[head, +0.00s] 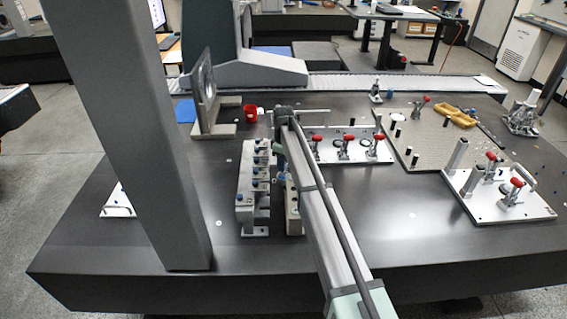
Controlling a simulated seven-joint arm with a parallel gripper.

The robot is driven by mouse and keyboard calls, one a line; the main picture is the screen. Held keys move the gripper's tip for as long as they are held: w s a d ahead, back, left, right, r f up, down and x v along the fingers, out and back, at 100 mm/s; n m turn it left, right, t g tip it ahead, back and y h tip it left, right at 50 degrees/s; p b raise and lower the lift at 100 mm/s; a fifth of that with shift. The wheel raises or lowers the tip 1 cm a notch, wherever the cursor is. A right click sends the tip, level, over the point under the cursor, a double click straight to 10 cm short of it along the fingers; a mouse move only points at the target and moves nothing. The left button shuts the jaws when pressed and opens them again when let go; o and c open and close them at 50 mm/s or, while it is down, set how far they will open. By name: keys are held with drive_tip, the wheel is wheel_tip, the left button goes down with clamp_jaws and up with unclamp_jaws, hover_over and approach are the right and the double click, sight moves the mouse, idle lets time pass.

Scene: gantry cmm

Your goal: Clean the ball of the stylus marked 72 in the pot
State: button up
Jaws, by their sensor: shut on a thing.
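The stylus rack (247,200) stands left of my arm, a grey upright holder with several small blue-marked pieces along it. No number 72 can be read at this size. A small red pot (250,114) stands on the table beyond the rack, with a small white thing at its right side. My arm reaches from the bottom edge up to a dark joint just right of the pot. My gripper's fingers and whatever they hold are hidden behind the arm.
A narrow beige block (293,212) stands close to my arm. An upright grey plate fixture (205,92) stands left of the pot. White clamp plates with red knobs (345,158) lie to the right. A grey column crosses the left side. The front right table is clear.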

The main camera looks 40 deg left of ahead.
drive_tip(key=n, duration=1.1)
drive_tip(key=m, duration=1.1)
drive_tip(key=shift+m, duration=0.3)
idle(0.3)
drive_tip(key=n, duration=0.5)
drive_tip(key=shift+n, duration=0.4)
drive_tip(key=shift+r, duration=0.1)
drive_tip(key=shift+r, duration=2.9)
